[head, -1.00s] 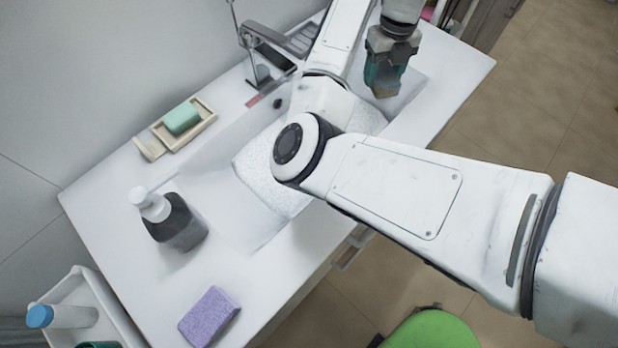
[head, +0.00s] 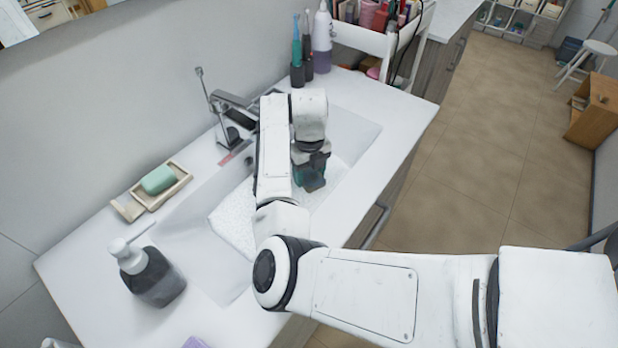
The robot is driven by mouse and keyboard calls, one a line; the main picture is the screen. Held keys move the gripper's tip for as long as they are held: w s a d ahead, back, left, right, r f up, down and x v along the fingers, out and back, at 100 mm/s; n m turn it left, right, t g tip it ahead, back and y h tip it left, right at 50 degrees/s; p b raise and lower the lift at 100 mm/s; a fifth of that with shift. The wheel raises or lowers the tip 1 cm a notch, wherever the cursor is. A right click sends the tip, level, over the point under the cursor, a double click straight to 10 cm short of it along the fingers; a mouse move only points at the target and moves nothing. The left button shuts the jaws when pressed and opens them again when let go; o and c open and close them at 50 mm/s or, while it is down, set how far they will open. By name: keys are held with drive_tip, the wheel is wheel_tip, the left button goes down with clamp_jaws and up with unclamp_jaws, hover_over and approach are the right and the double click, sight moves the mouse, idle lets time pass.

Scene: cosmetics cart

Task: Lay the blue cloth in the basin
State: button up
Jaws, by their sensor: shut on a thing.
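A pale, speckled cloth (head: 232,222), nearly white in this light, lies spread in the white basin (head: 357,136). It is the only cloth I can make out, and I take it for the blue cloth. My gripper (head: 311,184) points down inside the basin, at the far right end of the cloth. Its jaws are shut, with teal and dark parts at the tip. The contact with the cloth is too small to see clearly. My arm hides the middle of the cloth and part of the basin.
A faucet (head: 233,118) rises behind the basin. Soap (head: 158,179) in a dish and a dark pump bottle (head: 155,278) stand on the left counter. Toothbrushes (head: 297,60) and a purple-white bottle (head: 322,40) stand at the far end, before a white cart (head: 365,38).

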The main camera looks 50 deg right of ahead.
sight(310, 173)
drive_tip(key=shift+f, duration=1.25)
drive_tip(key=shift+f, duration=0.15)
drive_tip(key=o, duration=1)
drive_tip(key=shift+o, duration=0.2)
wheel_tip(310, 173, up, 12)
drive_tip(key=b, duration=0.1)
drive_tip(key=shift+r, duration=0.2)
